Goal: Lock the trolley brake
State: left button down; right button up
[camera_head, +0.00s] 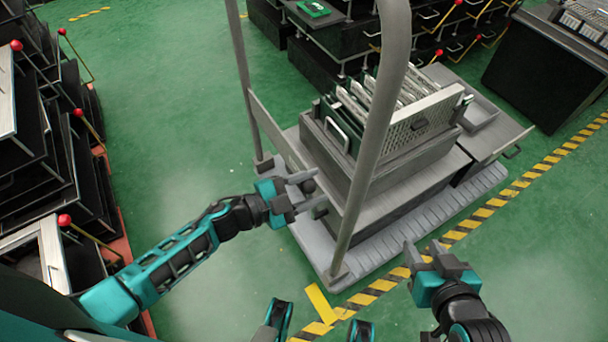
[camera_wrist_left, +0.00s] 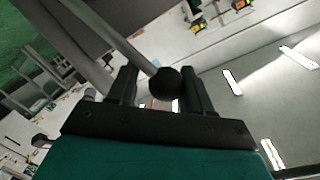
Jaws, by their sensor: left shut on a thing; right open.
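The trolley (camera_head: 440,208) is a grey flat platform with a tall tubular handle (camera_head: 378,120), standing on the green floor. My left gripper (camera_head: 306,187) is at its near left side. It is shut on the black ball knob (camera_head: 309,186) of the brake lever. In the left wrist view the knob (camera_wrist_left: 165,83) sits between the two fingers, and the lever's grey rod (camera_wrist_left: 133,50) runs up and left from it. The lever's base is hidden in the head view. My right gripper (camera_head: 430,252) is open and empty, in front of the platform's near right side.
A crate-like load (camera_head: 420,125) with a perforated panel stands on the trolley. Black shelving with red-knobbed levers (camera_head: 66,220) stands at the left. A yellow-black striped line (camera_head: 480,213) runs along the floor at right. Open green floor (camera_head: 165,120) lies left of the trolley.

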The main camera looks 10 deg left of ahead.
pick_arm(q)
jog(key=shift+s+d+f+m+y, duration=0.15)
jog(key=shift+s+d+m, duration=0.25)
jog(key=shift+m, duration=0.25)
jog(key=shift+s+d+f+m+y, duration=0.15)
jog(key=shift+s+d+m, duration=0.1)
jog(key=shift+s+m, duration=0.35)
jog(key=shift+w, duration=0.1)
jog(key=c, duration=0.7)
grip_release()
jog(key=shift+r, duration=0.1)
jog(key=shift+o, duration=1.1)
jog(key=shift+d+r, duration=0.1)
jog(key=p+v, duration=0.1)
jog(key=v, duration=1.2)
jog(key=shift+p, duration=0.4)
